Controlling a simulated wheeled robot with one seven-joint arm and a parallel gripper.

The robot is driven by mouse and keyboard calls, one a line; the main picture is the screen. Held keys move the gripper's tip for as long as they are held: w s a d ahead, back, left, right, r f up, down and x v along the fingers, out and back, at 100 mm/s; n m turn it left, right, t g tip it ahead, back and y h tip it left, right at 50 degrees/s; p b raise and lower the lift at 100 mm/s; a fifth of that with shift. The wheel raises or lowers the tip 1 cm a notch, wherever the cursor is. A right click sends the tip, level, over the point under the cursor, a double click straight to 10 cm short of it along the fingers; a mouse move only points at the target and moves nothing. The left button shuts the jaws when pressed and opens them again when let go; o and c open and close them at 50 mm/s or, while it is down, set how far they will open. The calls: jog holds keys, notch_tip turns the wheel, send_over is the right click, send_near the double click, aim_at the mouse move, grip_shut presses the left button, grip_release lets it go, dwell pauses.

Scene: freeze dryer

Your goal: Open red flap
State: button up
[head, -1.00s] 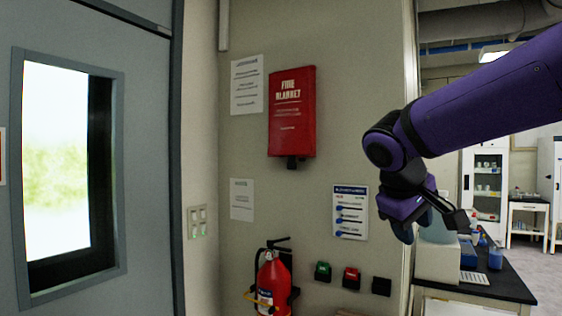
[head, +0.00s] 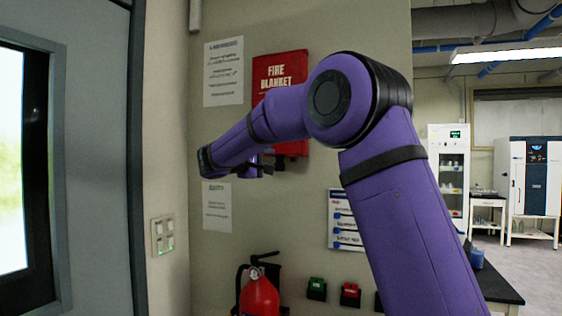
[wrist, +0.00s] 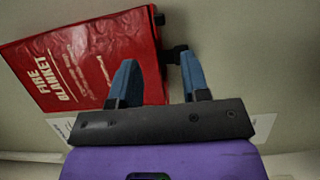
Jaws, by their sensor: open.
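The red fire blanket cover (head: 280,76) hangs on the wall in the head view, partly hidden by my arm. In the wrist view the red cover (wrist: 85,58) fills the upper left, and a black tab (wrist: 176,53) sticks out past its lower edge. My gripper (wrist: 159,64) is open, with two blue fingers. One finger overlaps the red cover in the picture and the other is beyond its lower edge, near the black tab. Contact cannot be told. A small red wall box (head: 350,292) also shows lower down in the head view.
A fire extinguisher (head: 260,293) and a green wall box (head: 317,289) are below the cover. Paper notices (head: 223,73) and a blue-white sign (head: 343,218) are on the wall. A grey door (head: 95,100) stands left, a dark bench (head: 492,284) right.

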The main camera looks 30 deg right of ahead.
aim_at(292, 159)
jog(key=x, duration=1)
jog(key=shift+d, duration=0.35)
